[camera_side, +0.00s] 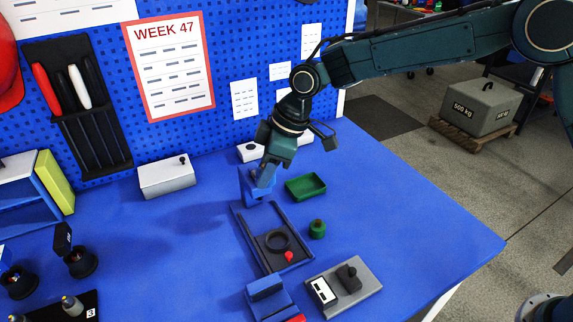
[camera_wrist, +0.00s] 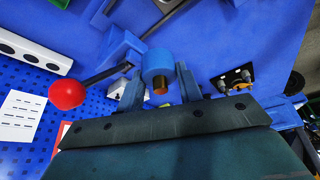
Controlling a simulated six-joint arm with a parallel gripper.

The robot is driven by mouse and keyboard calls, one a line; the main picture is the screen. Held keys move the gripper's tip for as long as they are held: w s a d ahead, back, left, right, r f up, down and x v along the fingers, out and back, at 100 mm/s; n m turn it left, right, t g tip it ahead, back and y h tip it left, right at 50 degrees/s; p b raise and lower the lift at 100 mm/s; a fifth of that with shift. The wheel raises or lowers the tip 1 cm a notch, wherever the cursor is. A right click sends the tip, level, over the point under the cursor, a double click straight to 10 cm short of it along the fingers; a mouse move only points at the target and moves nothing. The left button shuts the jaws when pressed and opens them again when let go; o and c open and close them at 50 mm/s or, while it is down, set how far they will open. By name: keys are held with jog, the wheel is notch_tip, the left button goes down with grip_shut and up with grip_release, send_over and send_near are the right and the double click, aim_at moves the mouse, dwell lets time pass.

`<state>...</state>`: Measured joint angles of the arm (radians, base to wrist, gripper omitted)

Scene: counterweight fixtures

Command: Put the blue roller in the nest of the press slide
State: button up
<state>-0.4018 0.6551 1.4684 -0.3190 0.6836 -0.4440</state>
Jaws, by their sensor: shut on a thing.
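My gripper (camera_side: 264,176) is shut on the blue roller (camera_wrist: 157,62), which sits between the two fingers in the wrist view, with a brown-orange end toward the camera. In the side view the roller is hard to tell apart from the fingers and the blue post behind them. The press slide (camera_side: 258,256) is a dark plate between rails on the table, below and to the right of my gripper. Its round black nest (camera_side: 268,239) looks empty, with a red knob (camera_side: 289,256) just in front. My gripper is above the far end of the rails, apart from the nest.
A blue post (camera_side: 247,186) stands at the rails' far end, close to my gripper; a blue block (camera_side: 264,289) stands at the near end. A green tray (camera_side: 306,187) and green weight (camera_side: 317,229) lie to the right.

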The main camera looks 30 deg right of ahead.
jog(key=s+d+f+m+t+h, duration=0.15)
jog(key=d+m, duration=0.25)
jog(key=d, duration=0.6)
jog(key=s+d+f+m+h, duration=0.1)
jog(key=s+d+f+m, duration=0.2)
jog(key=d, duration=0.6)
jog(key=s+d+f+m+t+h, duration=0.15)
jog(key=d+m, duration=0.35)
jog(key=d, duration=0.5)
jog(key=shift+s+f, duration=2.4)
jog(key=shift+f, duration=0.05)
jog(key=w+a+r+n+y, duration=0.1)
jog(key=w+a+r, duration=0.25)
jog(key=a, duration=0.25)
jog(key=w+a+r+n, duration=0.2)
jog(key=w+a+r, duration=0.15)
jog(key=a, duration=0.35)
jog(key=a+r+n+g+y, duration=0.1)
jog(key=a+r, duration=0.4)
jog(key=a, duration=0.3)
jog(key=a+r+n, duration=0.2)
jog(key=a+r, duration=0.4)
jog(key=a, duration=0.2)
send_near(271, 239)
jog(key=shift+w+a+r, duration=0.15)
jog(key=shift+w+r, duration=0.1)
jog(key=shift+w, duration=0.2)
jog(key=shift+w+a+r, duration=0.2)
jog(key=shift+w, duration=0.3)
jog(key=shift+f, duration=2.15)
